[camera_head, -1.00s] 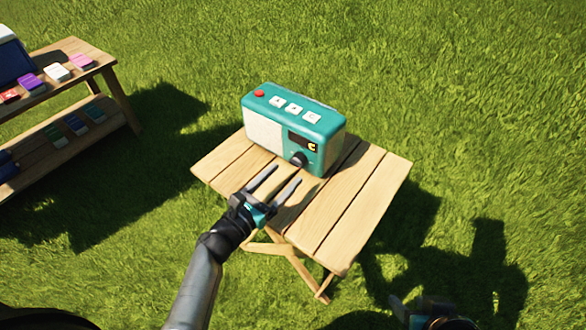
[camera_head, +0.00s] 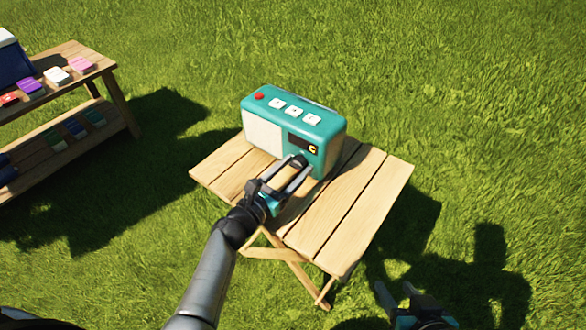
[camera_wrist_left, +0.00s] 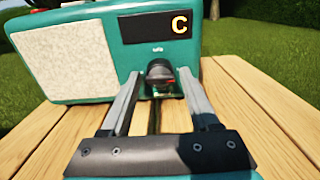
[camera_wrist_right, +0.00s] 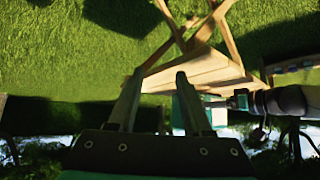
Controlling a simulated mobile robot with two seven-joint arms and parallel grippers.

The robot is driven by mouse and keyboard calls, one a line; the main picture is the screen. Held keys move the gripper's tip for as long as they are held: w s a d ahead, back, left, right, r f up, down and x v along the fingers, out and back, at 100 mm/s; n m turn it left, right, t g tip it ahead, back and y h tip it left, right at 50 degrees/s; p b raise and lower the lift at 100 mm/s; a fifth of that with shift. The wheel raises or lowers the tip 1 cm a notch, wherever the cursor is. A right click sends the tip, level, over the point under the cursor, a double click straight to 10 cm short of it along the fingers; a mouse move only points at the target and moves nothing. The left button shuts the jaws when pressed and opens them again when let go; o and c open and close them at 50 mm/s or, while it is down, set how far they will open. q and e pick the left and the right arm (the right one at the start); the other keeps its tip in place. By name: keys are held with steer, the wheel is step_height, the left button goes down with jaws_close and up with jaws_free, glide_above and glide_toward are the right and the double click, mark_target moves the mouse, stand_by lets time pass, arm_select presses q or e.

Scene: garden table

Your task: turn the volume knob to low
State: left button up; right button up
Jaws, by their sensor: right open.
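The teal radio (camera_head: 328,127) stands on the wooden folding table (camera_head: 365,210). Its front has a pale speaker panel and a dark display showing a yellow "C". The black volume knob (camera_wrist_left: 159,70) sits below the display in the left wrist view, with a small red mark near its lower right. My left gripper (camera_head: 297,170) reaches the front of the radio with its fingers apart. In the left wrist view its fingertips (camera_wrist_left: 158,80) stand on either side of the knob, with gaps visible. My right gripper (camera_head: 396,294) is open and empty, low at the right, away from the table.
Three white buttons and a red button (camera_head: 259,96) are on the radio's top. A wooden shelf (camera_head: 85,62) with coloured packs and a blue cooler (camera_head: 12,62) stands at the left. The table's right part is bare. Grass surrounds everything.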

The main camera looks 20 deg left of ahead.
arm_select(q)
jaws_close()
stand_by(0.3)
steer(key=shift+f+m+b, duration=0.1)
steer(key=shift+m+b, duration=0.2)
steer(key=shift+m, duration=0.4)
arm_select(e)
steer(key=shift+w+a+r+t+y, duration=0.1)
steer(key=shift+w+a+t+y, duration=0.15)
steer(key=shift+a+t, duration=0.15)
steer(key=shift+w+a+t+y, duration=0.2)
steer(key=shift+a+t+y, duration=0.1)
steer(key=shift+a, duration=0.15)
arm_select(q)
steer(key=shift+o, duration=1.2)
jaws_free()
steer(key=shift+s, duration=0.1)
